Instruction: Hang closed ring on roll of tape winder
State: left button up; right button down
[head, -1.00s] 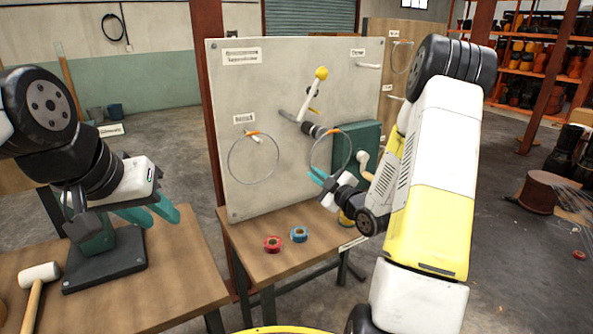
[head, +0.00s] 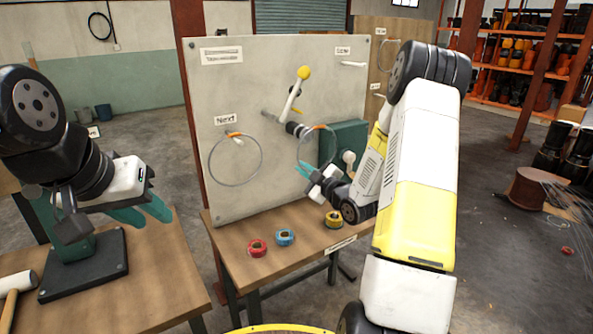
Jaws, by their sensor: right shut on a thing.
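A thin grey ring with an orange section (head: 319,128) is held by my right gripper (head: 305,168), whose teal fingers are shut on its lower left. The ring stands about upright in front of the green winder box (head: 345,143). Its orange top is at the right end of the winder's dark roll (head: 295,129); I cannot tell whether it is around the roll or only in front of it. A second ring (head: 235,183) hangs on a peg under the "Next" label.
Red (head: 257,248), blue (head: 285,237) and yellow (head: 333,219) tape rolls lie on the table below the board (head: 225,90). A yellow-knobbed lever (head: 303,73) rises above the winder's roll. A mallet (head: 15,284) lies on the left table.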

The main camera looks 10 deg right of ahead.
jog(key=f+x, duration=0.1)
jog(key=x, duration=0.7)
jog(key=shift+f, duration=0.25)
dwell(0.6)
jog(key=c, duration=1.5)
grip_release()
